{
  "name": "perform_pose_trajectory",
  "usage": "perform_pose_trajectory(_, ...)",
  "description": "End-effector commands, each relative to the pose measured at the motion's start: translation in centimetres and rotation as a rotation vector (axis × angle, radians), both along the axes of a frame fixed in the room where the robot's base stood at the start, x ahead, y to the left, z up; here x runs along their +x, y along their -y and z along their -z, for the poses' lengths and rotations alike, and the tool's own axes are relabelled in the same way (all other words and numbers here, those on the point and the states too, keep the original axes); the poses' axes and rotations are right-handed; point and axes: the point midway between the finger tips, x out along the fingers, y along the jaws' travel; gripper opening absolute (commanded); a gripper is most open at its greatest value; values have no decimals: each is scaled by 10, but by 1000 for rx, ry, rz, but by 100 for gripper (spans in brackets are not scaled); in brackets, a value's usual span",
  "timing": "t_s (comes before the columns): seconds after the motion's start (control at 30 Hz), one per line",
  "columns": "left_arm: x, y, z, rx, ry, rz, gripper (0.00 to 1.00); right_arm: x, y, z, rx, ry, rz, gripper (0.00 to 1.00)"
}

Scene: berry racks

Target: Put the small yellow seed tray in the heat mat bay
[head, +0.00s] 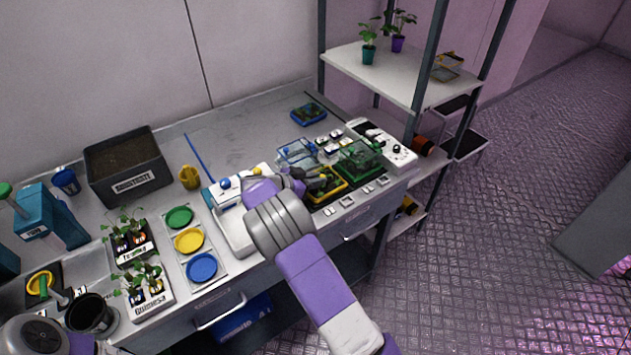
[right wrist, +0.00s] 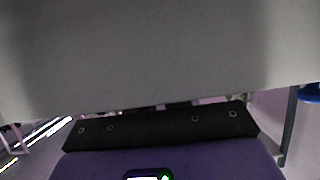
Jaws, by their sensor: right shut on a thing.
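The small yellow seed tray (head: 341,196) is at the front right of the bench in the head view, with dark contents and small plants. My right gripper (head: 318,181) is shut on it at its left side, and its fingers hide part of the tray. The tray is low over the dark bay area at the bench front; I cannot tell if it touches the surface. I cannot pick out the heat mat bay for certain. The right wrist view shows mostly a grey surface and my own parts, not the tray. My left gripper is not visible.
A clear blue-edged box (head: 296,151) and a green-edged box (head: 360,157) stand close behind the yellow tray. A white control unit (head: 398,147) is to the right. Another blue tray (head: 308,114) lies farther back. A shelf rack (head: 410,78) rises at the right.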

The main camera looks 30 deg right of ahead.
Motion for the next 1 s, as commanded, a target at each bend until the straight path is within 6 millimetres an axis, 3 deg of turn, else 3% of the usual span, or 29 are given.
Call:
perform_pose_trajectory(0.03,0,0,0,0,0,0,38,-1,0,3,0,-6,0,0)
perform_pose_trajectory(0.07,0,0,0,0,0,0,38,-1,0,3,1,-7,0,19)
perform_pose_trajectory(0.2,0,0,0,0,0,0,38,-1,0,4,1,-9,0,41)
perform_pose_trajectory(0.57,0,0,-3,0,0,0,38,-2,0,4,2,-13,0,42)
perform_pose_trajectory(0.8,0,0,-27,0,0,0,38,-2,0,-13,2,-13,1,42)
perform_pose_trajectory(1.0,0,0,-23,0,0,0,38,-5,-49,-30,1,-6,-5,42)
